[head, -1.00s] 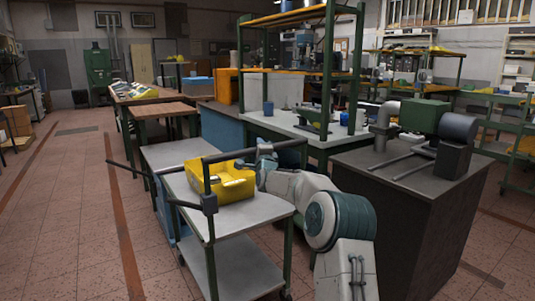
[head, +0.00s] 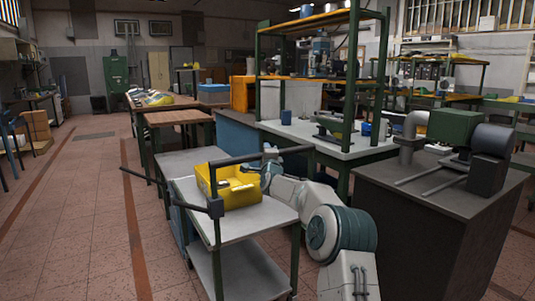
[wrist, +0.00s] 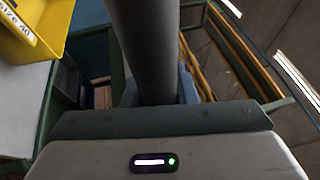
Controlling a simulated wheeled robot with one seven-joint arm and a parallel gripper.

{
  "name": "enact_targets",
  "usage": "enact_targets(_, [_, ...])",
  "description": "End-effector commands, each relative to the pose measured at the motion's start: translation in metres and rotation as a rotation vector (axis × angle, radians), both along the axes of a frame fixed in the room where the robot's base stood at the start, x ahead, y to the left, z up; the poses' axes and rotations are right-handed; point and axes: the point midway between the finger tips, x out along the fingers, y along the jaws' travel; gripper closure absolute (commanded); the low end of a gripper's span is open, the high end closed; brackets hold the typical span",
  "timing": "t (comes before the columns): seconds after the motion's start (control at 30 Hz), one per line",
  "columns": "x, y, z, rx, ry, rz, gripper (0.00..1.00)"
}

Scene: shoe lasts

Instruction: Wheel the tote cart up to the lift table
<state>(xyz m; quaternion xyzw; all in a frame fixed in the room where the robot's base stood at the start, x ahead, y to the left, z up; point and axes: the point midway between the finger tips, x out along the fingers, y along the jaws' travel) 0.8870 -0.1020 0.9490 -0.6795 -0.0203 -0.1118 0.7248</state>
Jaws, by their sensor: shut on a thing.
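The tote cart (head: 250,222) is a grey two-shelf trolley with green legs and dark handle bars, in front of me in the head view. A yellow tote (head: 233,192) sits on its top shelf and shows in the wrist view's top left corner (wrist: 28,28). My gripper (head: 268,172) is at the cart's dark bar; in the wrist view the bar (wrist: 145,45) runs between the jaws, which are shut on it. A low grey-topped table (head: 187,160) with blue below, apparently the lift table, stands just beyond the cart, partly hidden by it. Any gap between them is hard to tell.
A dark cabinet (head: 440,225) with a green machine (head: 455,128) stands close on the right. A workbench with a shelf frame (head: 345,148) is behind the cart. Wooden-topped tables (head: 178,117) run farther back. The tiled floor at left (head: 75,220) is clear.

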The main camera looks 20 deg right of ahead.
Motion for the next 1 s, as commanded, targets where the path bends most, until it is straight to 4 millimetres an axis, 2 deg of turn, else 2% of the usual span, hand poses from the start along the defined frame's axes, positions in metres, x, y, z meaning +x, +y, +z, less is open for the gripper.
enact_targets(0.03, [0.000,0.004,0.004,0.000,-0.007,0.006,1.00])
enact_targets(0.07, [0.000,0.004,0.004,0.000,-0.007,0.006,0.72])
enact_targets(0.13, [0.000,0.004,0.004,0.000,-0.006,0.005,0.53])
enact_targets(0.57, [-0.005,-0.003,0.001,-0.001,-0.003,-0.003,0.53])
enact_targets(0.77, [-0.025,0.002,-0.003,-0.001,-0.002,0.000,0.53])
enact_targets(1.0, [-0.057,0.008,-0.009,-0.002,-0.002,0.000,0.53])
